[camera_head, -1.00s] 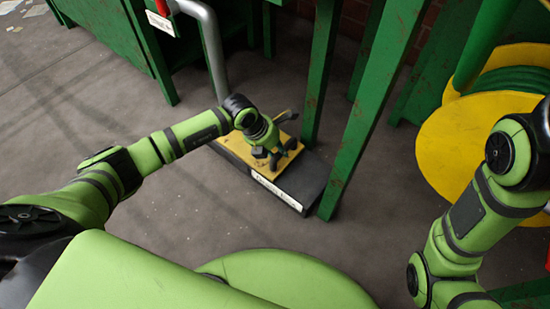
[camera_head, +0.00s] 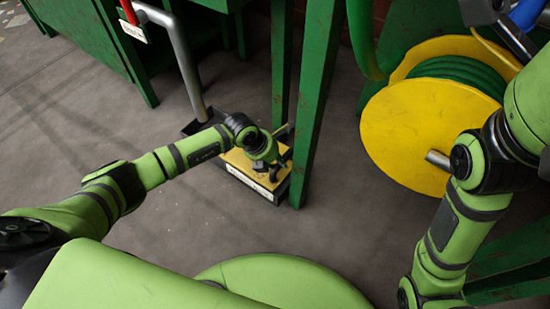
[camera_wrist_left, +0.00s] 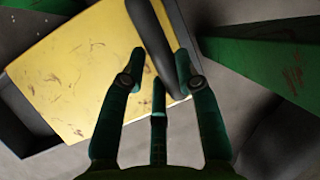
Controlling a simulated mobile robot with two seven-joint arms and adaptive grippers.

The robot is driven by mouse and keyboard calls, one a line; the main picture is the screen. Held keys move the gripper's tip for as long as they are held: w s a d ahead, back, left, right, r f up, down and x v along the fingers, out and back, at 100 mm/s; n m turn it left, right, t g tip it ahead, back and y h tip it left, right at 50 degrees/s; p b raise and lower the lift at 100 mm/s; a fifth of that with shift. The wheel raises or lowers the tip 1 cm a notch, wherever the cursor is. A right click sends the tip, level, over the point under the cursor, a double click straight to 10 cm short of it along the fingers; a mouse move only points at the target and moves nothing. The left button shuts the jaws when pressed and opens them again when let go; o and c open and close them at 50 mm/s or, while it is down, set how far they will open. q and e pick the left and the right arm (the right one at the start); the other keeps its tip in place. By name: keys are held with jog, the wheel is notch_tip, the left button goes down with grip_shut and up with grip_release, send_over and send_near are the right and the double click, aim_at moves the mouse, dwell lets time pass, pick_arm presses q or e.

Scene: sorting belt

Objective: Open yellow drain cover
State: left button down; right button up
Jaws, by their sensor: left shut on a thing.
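The yellow drain cover (camera_head: 237,160) is a scuffed flat plate on a low black box (camera_head: 193,126) with a white label on its front side. The cover lies toward the box's right part, and a dark gap shows at its left. In the left wrist view the cover (camera_wrist_left: 75,75) has a dark bar handle (camera_wrist_left: 150,40). My left gripper (camera_head: 273,173) is over the cover's right part, shut on this handle, with the bar between its fingers (camera_wrist_left: 160,56). My right arm rises at the right; its gripper is out of view.
Green posts (camera_head: 315,90) stand close behind and right of the box. A grey pipe (camera_head: 180,60) comes down at its left. A yellow hose reel (camera_head: 405,135) with green hose stands at the right. The floor in front is clear.

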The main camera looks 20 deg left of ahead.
pick_arm(q)
jog(key=c, duration=0.9)
grip_release()
jog(key=shift+w, duration=0.1)
jog(key=shift+r, duration=0.1)
jog(key=v, duration=1.1)
jog(key=shift+r, duration=0.4)
jog(key=shift+a, duration=0.1)
